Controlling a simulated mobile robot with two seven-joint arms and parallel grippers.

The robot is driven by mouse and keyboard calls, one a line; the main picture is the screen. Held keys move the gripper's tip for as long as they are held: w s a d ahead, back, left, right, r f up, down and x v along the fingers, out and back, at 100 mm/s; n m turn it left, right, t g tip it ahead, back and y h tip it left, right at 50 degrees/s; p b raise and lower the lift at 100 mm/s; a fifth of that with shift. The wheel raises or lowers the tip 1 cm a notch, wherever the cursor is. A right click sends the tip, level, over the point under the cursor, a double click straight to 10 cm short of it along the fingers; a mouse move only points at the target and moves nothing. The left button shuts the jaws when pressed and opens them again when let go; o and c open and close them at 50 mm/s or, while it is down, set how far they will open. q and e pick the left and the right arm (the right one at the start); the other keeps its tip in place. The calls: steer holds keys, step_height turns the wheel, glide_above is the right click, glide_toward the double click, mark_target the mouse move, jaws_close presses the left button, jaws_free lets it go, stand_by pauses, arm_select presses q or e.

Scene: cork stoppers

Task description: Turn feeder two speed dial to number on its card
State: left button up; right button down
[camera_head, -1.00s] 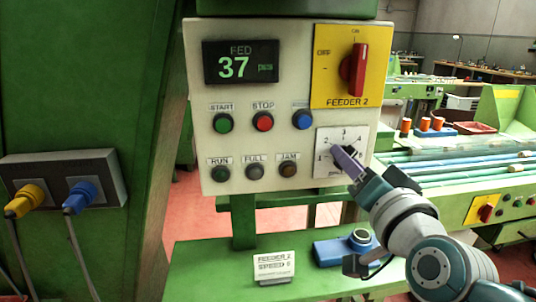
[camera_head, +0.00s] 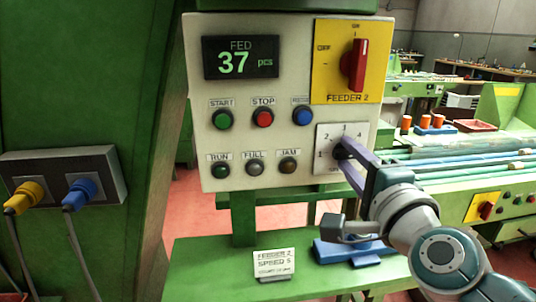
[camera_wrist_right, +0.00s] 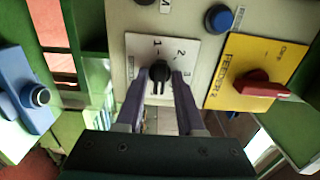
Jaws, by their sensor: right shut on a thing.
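The speed dial (camera_head: 342,150) is a black knob on a white number plate (camera_head: 326,134) at the lower right of the control panel. The knob's exact setting is hard to read. The small white card (camera_head: 274,262) stands on the green shelf below and appears to read FEEDER 2 SPEED 5. My left gripper is out of view.
A yellow plate with a red switch (camera_head: 354,66) marked FEEDER 2 sits just above the dial. Several push buttons and lamps are to its left, under a display (camera_head: 240,58) reading 37. A blue box (camera_head: 335,252) lies on the green shelf (camera_head: 210,268), below my right arm.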

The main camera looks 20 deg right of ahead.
steer(key=shift+m, duration=1)
steer(key=c, duration=0.8)
jaws_free()
steer(key=shift+c, duration=0.2)
steer(key=shift+s, duration=0.1)
steer(key=b+v, duration=0.1)
steer(key=v, duration=0.8)
steer(key=shift+s+a, duration=0.15)
steer(key=shift+s, duration=0.2)
